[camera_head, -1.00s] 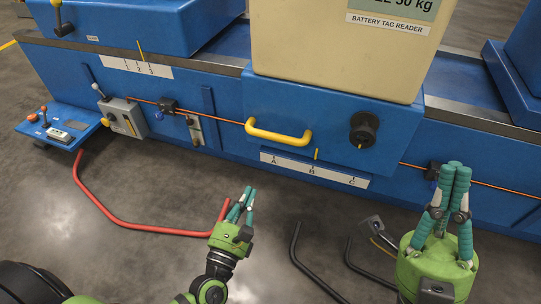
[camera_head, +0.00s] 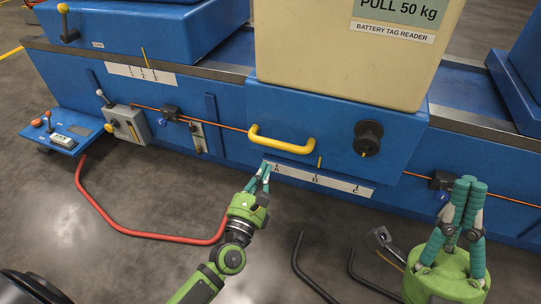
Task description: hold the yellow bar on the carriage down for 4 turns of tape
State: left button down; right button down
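The yellow bar (camera_head: 281,145) is a bent handle on the blue front of the carriage (camera_head: 340,120), below the cream battery box. It shows whole, with nothing touching it. My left gripper (camera_head: 267,169) is below and a little left of the bar, near the A end of the scale plate, apart from the bar. Its teal fingers look close together; I cannot tell whether they are fully shut. My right gripper (camera_head: 470,184) stands upright at the lower right, well away from the bar. Its teal fingertips are together and hold nothing.
The cream box (camera_head: 350,50) rises above the bar. A white scale plate (camera_head: 318,180) marked A, B, C lies below the carriage front. A black knob (camera_head: 367,138) sticks out right of the bar.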

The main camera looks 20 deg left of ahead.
aim_at(274, 147)
pick_arm(q)
jog(key=shift+w+r, duration=0.25)
jog(key=shift+w, duration=1.05)
jog(key=shift+w+r, duration=0.25)
jog(key=shift+w, duration=1.05)
